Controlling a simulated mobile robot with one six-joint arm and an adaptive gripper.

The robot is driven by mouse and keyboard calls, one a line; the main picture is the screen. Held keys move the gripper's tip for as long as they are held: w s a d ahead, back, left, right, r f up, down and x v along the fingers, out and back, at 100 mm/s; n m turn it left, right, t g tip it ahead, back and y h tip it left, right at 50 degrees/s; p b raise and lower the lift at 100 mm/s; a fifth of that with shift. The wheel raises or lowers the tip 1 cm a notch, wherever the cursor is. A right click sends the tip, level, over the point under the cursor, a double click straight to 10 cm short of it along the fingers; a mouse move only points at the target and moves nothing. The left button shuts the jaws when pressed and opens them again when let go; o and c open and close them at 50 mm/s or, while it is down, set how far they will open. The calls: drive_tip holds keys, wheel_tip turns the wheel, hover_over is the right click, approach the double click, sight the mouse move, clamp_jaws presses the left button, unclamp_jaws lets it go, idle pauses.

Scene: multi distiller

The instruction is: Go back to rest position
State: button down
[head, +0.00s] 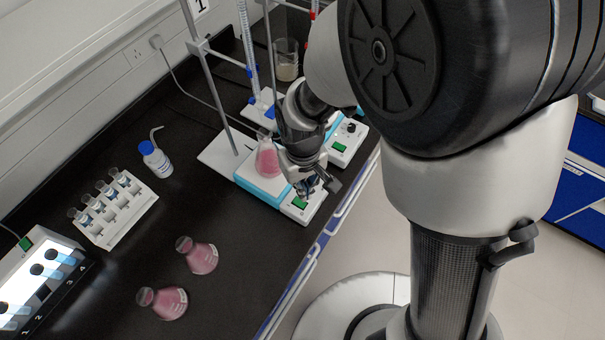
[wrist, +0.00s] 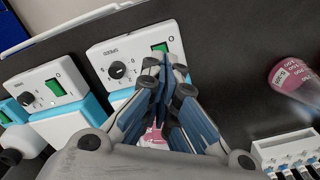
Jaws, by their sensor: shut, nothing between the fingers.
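My gripper (head: 312,187) is low over the front of a white and light-blue stirrer (head: 262,189), near its control panel. In the wrist view its fingers (wrist: 163,68) come together at the tips with nothing between them, in front of the panel with a black knob and green switch (wrist: 160,48). A flask of pink liquid (head: 267,163) stands on that stirrer beside my gripper. A little pink shows behind the fingers in the wrist view, mostly hidden.
A second stirrer (head: 345,142) and metal stands with glass tubes are behind. Two pink flasks (head: 200,257) (head: 165,302), a vial rack (head: 118,212), a blue-capped bottle (head: 154,160) and a white device (head: 35,272) stand on the black bench. A beaker (head: 287,66) is farther back.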

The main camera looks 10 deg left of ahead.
drive_tip(key=shift+r, duration=0.1)
drive_tip(key=d+r+m+t, duration=0.2)
drive_tip(key=d+r+m, duration=0.1)
drive_tip(key=d+r, duration=0.8)
drive_tip(key=s+d+r+m+t, duration=0.2)
drive_tip(key=s+d+r+m, duration=0.2)
drive_tip(key=s+d+r, duration=0.5)
drive_tip(key=shift+s+d+r+t+b, duration=0.25)
drive_tip(key=shift+r+t+b, duration=0.1)
drive_tip(key=shift+r, duration=0.5)
drive_tip(key=c, duration=2.4)
unclamp_jaws()
drive_tip(key=shift+w, duration=0.1)
